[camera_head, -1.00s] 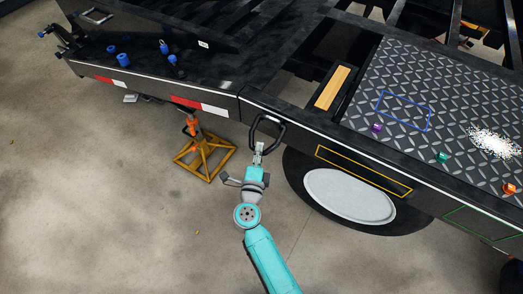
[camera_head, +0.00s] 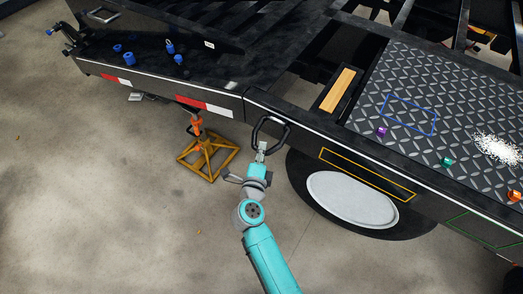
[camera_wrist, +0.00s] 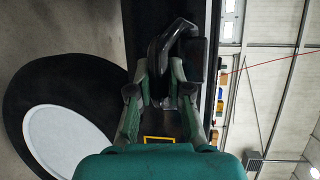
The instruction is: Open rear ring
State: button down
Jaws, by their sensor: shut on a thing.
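The rear ring is a black, rounded loop (camera_head: 284,131) on the trailer's side rail, left of the wheel in the head view. It sticks out from the rail. My gripper (camera_head: 262,148) is at the loop's lower part, with its fingers shut on it. In the wrist view the dark loop (camera_wrist: 177,34) rises from between the fingertips of my gripper (camera_wrist: 160,92). The exact contact is dark and partly hidden by the fingers.
The trailer wheel (camera_head: 352,197) is just right of my arm. An orange jack stand (camera_head: 209,157) stands on the floor to the left. Small coloured blocks, including a purple one (camera_head: 381,132), lie on the tread-plate deck (camera_head: 440,90). Open floor lies below.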

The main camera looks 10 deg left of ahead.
jog(key=shift+w+r, duration=0.25)
jog(key=shift+r, duration=0.15)
jog(key=c, duration=1.2)
grip_release()
jog(key=shift+d, duration=0.1)
jog(key=shift+o, duration=0.6)
jog(key=shift+f, duration=0.25)
jog(key=shift+s, duration=0.15)
jog(key=shift+s, duration=0.2)
jog(key=s+r, duration=0.1)
jog(key=s, duration=1)
jog(key=shift+s+d+r, duration=0.15)
jog(key=shift+d+r, duration=0.1)
jog(key=shift+r, duration=0.05)
jog(key=shift+d, duration=0.1)
